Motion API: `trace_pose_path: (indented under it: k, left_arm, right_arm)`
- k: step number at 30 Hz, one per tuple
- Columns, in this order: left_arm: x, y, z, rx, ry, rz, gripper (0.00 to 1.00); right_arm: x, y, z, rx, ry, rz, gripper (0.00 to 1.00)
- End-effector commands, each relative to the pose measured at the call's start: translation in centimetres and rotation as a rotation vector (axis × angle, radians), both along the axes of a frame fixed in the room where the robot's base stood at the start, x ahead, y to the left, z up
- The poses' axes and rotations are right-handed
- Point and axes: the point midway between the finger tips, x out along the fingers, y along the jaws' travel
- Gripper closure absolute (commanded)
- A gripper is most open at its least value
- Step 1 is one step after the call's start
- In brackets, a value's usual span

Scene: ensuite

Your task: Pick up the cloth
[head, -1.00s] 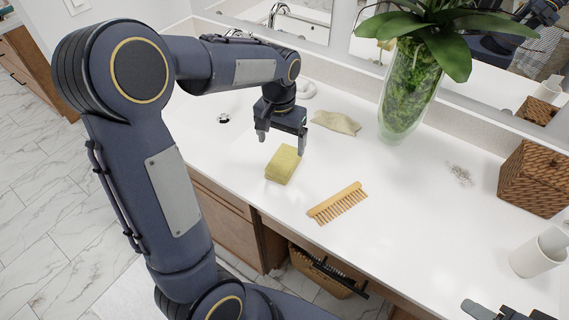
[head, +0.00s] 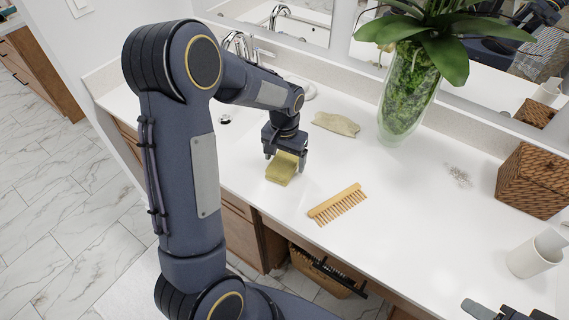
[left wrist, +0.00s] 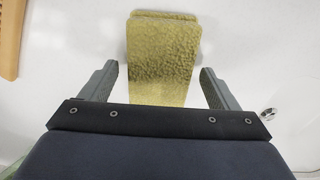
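A pale beige crumpled cloth (head: 336,124) lies on the white counter left of the glass vase. A yellow-green sponge-like block (head: 280,170) lies closer to the front edge; it also shows in the left wrist view (left wrist: 160,55). My left gripper (head: 287,158) is low over this block, not at the cloth. In the left wrist view its two fingers (left wrist: 158,70) are spread, one on each side of the block, with gaps on both sides. My right gripper (head: 490,312) shows only in part at the bottom right corner.
A wooden comb-like brush (head: 338,204) lies right of the block. The glass vase with a plant (head: 405,100), a wicker box (head: 535,180) and a white cup (head: 530,257) stand on the counter. The sink and tap (head: 238,45) are behind my left arm.

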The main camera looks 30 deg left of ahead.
Motion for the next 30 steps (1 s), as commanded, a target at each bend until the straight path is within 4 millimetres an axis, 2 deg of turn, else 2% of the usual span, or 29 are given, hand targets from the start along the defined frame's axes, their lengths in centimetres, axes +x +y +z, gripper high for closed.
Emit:
trace_pose_path:
  k: [1,9,10,20,26,30]
  left_arm:
    - [0.0,0.0,0.0,0.0,0.0,0.0,0.24]
    - [0.0,0.0,0.0,0.0,0.0,0.0,0.6]
    - [0.0,0.0,0.0,0.0,0.0,0.0,0.61]
    - [0.0,0.0,0.6,0.0,-0.002,0.0,0.61]
    - [0.1,0.0,3.0,-0.001,-0.006,-0.001,0.61]
    - [-1.1,-1.8,5.5,-0.003,-0.008,-0.005,0.61]
  right_arm:
    - [0.0,0.0,0.0,0.0,0.0,0.0,0.54]
    - [0.0,0.0,0.0,0.0,0.0,0.0,0.54]
    - [0.0,0.0,0.0,0.0,0.0,0.0,0.54]
    - [0.0,0.0,0.0,0.0,0.0,0.0,0.54]
    - [0.0,0.0,-0.2,0.0,0.0,0.0,0.54]
    - [0.0,0.0,-0.7,0.0,0.0,0.0,0.54]
